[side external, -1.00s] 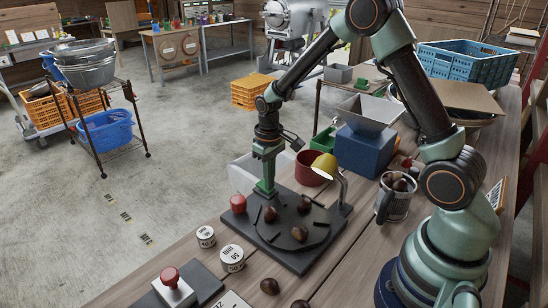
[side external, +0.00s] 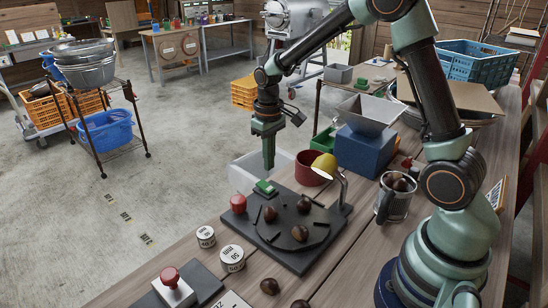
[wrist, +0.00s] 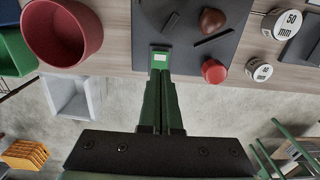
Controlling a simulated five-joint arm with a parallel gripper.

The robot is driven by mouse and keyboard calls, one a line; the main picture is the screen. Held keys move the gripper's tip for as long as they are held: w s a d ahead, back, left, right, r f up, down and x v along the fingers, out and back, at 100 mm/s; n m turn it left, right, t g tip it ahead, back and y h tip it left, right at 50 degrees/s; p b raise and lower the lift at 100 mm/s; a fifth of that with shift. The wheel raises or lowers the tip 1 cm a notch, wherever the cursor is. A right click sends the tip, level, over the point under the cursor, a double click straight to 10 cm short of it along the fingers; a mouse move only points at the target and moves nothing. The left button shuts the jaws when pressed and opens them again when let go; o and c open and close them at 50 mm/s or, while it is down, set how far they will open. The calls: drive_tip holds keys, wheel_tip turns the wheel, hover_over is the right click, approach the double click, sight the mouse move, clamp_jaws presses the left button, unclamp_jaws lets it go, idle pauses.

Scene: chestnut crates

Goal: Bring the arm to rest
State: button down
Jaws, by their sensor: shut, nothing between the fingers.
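Brown chestnuts (side external: 300,233) lie on the board among short dark bars. A red rounded object (side external: 238,203) sits at its left corner and also shows in the wrist view (wrist: 214,70).
A mug of chestnuts (side external: 394,205) is at right. Labelled white discs (side external: 231,258) lie at front left.

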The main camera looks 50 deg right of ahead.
drive_tip(key=shift+r, duration=0.35)
drive_tip(key=s+a+r+t, duration=0.2)
drive_tip(key=s+r, duration=0.5)
drive_tip(key=s+a+r+t, duration=0.2)
drive_tip(key=s+r+t, duration=0.1)
drive_tip(key=s+r, duration=0.3)
drive_tip(key=shift+s+a+r+t, duration=0.3)
drive_tip(key=shift+s+r, duration=0.1)
drive_tip(key=shift+s, duration=0.25)
